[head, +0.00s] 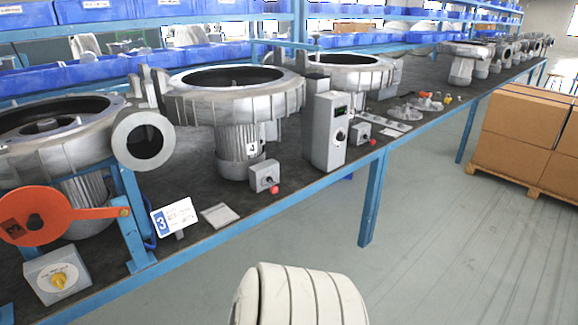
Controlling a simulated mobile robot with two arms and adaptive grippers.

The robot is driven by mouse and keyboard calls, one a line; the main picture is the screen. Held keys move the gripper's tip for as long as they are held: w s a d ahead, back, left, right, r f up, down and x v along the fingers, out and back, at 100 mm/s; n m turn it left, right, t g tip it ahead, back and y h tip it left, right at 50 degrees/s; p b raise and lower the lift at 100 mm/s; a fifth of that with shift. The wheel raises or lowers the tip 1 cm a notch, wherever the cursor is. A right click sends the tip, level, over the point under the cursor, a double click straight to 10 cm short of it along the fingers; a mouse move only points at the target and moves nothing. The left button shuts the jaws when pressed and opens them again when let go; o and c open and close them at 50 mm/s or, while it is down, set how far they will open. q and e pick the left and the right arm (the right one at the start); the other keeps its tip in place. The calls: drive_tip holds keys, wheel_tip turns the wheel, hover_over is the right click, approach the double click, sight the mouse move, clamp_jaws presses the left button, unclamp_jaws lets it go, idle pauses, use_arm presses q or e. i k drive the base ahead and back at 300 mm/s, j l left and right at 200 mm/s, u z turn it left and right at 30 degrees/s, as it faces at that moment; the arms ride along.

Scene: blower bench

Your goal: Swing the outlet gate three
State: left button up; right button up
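The orange gate (70,213), a round plate with a tapering arm, is at the left edge, its arm reaching right to a blue post (132,215). A dark mark and a dark round spot show on its plate. A white card with a blue "3" (173,215) stands just right of the post. Above, a grey blower (60,150) has a round outlet flange (143,140) with a dark opening; the orange plate is lower left of this flange, apart from it in the picture. Neither gripper is in view.
A grey box with a yellow knob (57,276) sits below the orange plate. A grey control box (325,132) and a small box with a red button (265,177) stand farther right. Cardboard boxes (525,125) stand on a pallet at right. The floor before the bench is clear.

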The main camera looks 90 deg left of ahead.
sight(31, 216)
drive_tip(key=u, duration=4.25)
